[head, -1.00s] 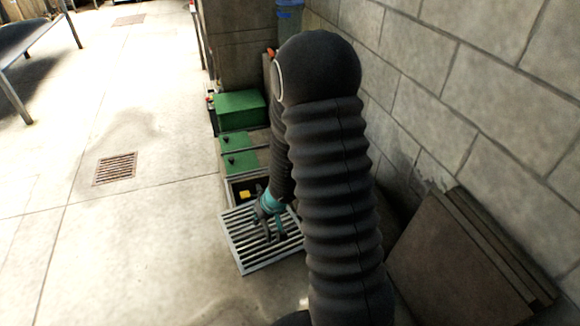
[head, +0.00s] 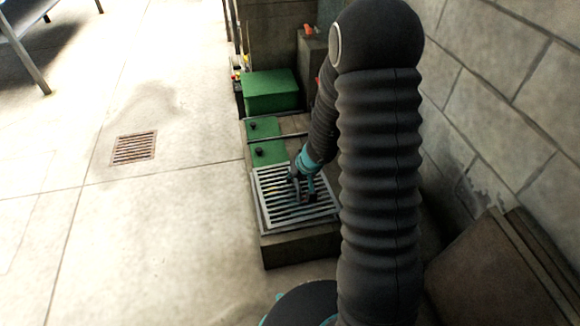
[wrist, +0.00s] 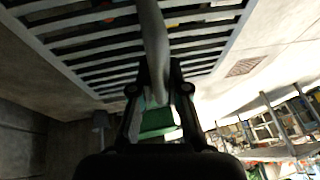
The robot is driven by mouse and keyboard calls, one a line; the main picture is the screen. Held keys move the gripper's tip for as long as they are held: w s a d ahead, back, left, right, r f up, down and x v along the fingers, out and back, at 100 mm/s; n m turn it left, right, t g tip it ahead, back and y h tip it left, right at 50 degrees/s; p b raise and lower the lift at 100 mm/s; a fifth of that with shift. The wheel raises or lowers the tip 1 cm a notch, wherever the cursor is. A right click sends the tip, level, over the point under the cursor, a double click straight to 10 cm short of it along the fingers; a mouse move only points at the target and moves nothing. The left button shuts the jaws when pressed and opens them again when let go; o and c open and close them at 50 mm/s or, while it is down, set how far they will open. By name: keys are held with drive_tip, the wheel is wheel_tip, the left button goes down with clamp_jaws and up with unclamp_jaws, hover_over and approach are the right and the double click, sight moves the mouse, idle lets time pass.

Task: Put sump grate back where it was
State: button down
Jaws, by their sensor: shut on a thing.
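The sump grate (head: 277,208) is a light grey slatted square. In the head view it lies over the top of the low concrete block (head: 300,249), at the near end of the row of green lids. My gripper (head: 302,194) is above its middle, shut on it. In the wrist view the grate (wrist: 93,65) spans the top, and a grey curved bar, which looks like its handle, runs between the fingers of my gripper (wrist: 158,78). The grate covers the opening. I cannot tell whether it rests fully on the rim or hangs slightly above it.
Two green lids (head: 268,153) and a green box (head: 270,91) lie beyond the grate. A block wall (head: 490,90) and leaning brown panels (head: 490,275) stand at the right. A rusty floor drain (head: 134,147) lies in the clear floor at left.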

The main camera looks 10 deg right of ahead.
sight(291, 185)
drive_tip(key=shift+m, duration=0.3)
drive_tip(key=shift+w+a+f+b, duration=0.1)
drive_tip(key=shift+w+f+b, duration=0.1)
drive_tip(key=shift+w+b, duration=0.4)
drive_tip(key=shift+w+d+f+b, duration=0.1)
drive_tip(key=shift+w+f+b, duration=0.15)
drive_tip(key=shift+w, duration=0.6)
drive_tip(key=shift+w+a+f+b, duration=0.1)
drive_tip(key=shift+w+f+b, duration=0.2)
drive_tip(key=shift+w, duration=0.45)
wheel_tip(291, 185, down, 6)
drive_tip(key=b, duration=0.5)
drive_tip(key=shift+f+b, duration=0.3)
drive_tip(key=shift+f, duration=0.4)
drive_tip(key=c, duration=1.1)
unclamp_jaws()
drive_tip(key=v, duration=1.2)
